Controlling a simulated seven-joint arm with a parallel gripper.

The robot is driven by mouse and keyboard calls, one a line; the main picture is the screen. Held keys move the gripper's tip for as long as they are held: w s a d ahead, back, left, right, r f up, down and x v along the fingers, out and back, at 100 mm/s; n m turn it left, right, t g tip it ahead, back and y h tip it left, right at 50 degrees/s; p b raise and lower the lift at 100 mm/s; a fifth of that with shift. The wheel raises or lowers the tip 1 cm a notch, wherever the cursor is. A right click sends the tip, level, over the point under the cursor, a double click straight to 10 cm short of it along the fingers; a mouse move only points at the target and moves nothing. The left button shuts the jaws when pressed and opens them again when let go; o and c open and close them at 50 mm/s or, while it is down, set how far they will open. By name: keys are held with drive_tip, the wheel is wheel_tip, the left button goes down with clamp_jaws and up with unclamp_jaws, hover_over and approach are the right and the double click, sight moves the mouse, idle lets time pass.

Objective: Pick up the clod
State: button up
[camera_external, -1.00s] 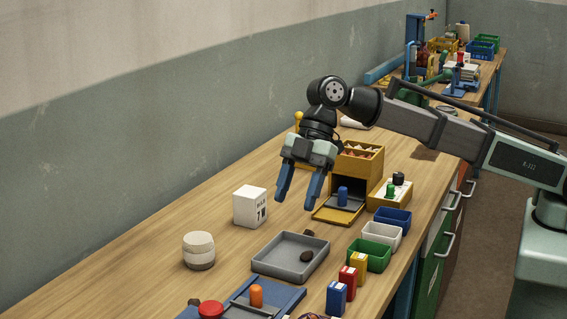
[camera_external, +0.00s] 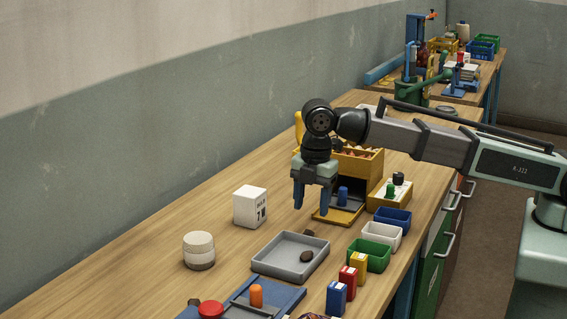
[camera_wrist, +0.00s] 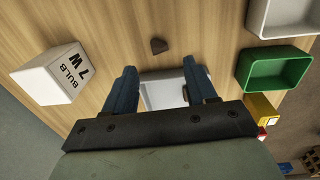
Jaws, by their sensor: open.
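A small dark brown clod (camera_external: 309,233) lies on the wooden table just behind the grey tray; the wrist view shows it (camera_wrist: 158,46) clear of the tray. A second dark lump (camera_external: 307,256) lies inside the grey tray (camera_external: 277,272). My gripper (camera_external: 311,208) is open and empty, fingers pointing down, above the table around the far side of the tray. In the wrist view my fingers (camera_wrist: 160,70) stand either side of the tray, with the clod ahead between their lines. My gripper partly hides the tray there.
A white bulb box (camera_external: 250,206) stands left of the tray. Green (camera_external: 369,257) and white (camera_external: 382,236) bins stand to the right. A yellow box with a dark opening (camera_external: 357,175) is behind my gripper. Small coloured boxes (camera_external: 348,280) line the front right.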

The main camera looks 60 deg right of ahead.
sight(310, 223)
drive_tip(key=shift+w+d+f, duration=0.1)
drive_tip(key=shift+d+f, duration=0.05)
drive_tip(key=shift+f, duration=1.5)
drive_tip(key=shift+w+d+f, duration=0.1)
drive_tip(key=shift+f, duration=1.5)
drive_tip(key=shift+c, duration=0.4)
clamp_jaws()
drive_tip(key=shift+r, duration=0.1)
wheel_tip(310, 223, up, 10)
